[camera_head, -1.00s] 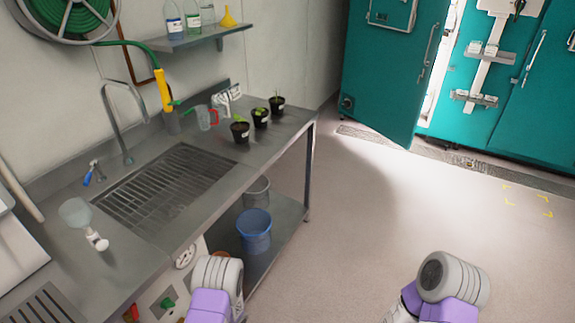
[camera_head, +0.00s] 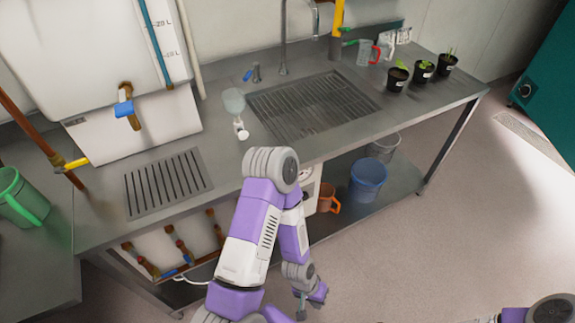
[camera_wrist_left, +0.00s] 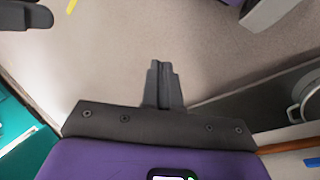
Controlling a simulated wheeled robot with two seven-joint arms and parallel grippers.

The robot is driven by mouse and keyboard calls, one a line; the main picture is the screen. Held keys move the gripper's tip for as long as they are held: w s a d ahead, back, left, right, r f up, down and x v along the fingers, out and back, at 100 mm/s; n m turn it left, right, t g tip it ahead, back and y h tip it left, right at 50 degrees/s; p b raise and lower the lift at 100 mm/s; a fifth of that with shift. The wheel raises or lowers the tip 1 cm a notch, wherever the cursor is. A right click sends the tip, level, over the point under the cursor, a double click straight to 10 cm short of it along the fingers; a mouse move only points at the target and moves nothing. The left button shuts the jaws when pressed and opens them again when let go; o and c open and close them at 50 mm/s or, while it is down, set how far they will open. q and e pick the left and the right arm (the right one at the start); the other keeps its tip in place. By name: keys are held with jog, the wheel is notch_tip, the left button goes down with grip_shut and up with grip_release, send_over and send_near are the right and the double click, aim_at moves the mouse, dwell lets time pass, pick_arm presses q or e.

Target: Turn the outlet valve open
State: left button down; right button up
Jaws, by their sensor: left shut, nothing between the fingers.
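A brass valve with a blue handle (camera_head: 124,108) sits low on the front of a white tank (camera_head: 95,45) in the head view. It looks like the tank's outlet valve; whether it is open I cannot tell. My left gripper (camera_head: 301,306) hangs low over the floor in front of the bench, far right of and below that valve. In the left wrist view the left gripper's fingers (camera_wrist_left: 162,80) are together and empty, with floor beyond them. My right gripper is not in view; only part of my right arm shows at the lower right of the head view.
A steel bench with a sink grate (camera_head: 312,103) runs along the wall. A yellow-handled valve (camera_head: 72,164) is on a copper pipe at left. Several pipe valves (camera_head: 180,245) sit under the bench. A blue bucket (camera_head: 368,180) stands on the lower shelf. The floor at right is clear.

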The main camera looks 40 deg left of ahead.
pick_arm(q)
jog(key=w+a+f+m+g+y, duration=0.1)
jog(key=a+f+m+g+y, duration=0.15)
jog(key=a, duration=0.35)
jog(key=a+f+m+g+y, duration=0.1)
jog(key=a+f+g+y, duration=0.3)
jog(key=a, duration=0.2)
jog(key=w+a+r+g+y, duration=0.1)
jog(key=w+a+r+y, duration=0.2)
jog(key=w+a+y, duration=0.25)
jog(key=w+a+r+n+t+y, duration=0.2)
jog(key=w+r+n+y, duration=0.1)
jog(key=w+r+y, duration=1.15)
jog(key=s+a+r+h, duration=0.3)
jog(key=s+a, duration=0.5)
jog(key=a, duration=0.3)
jog(key=shift+r, duration=0.85)
jog(key=shift+w+d+m+g, duration=0.1)
jog(key=shift+m+g, duration=0.15)
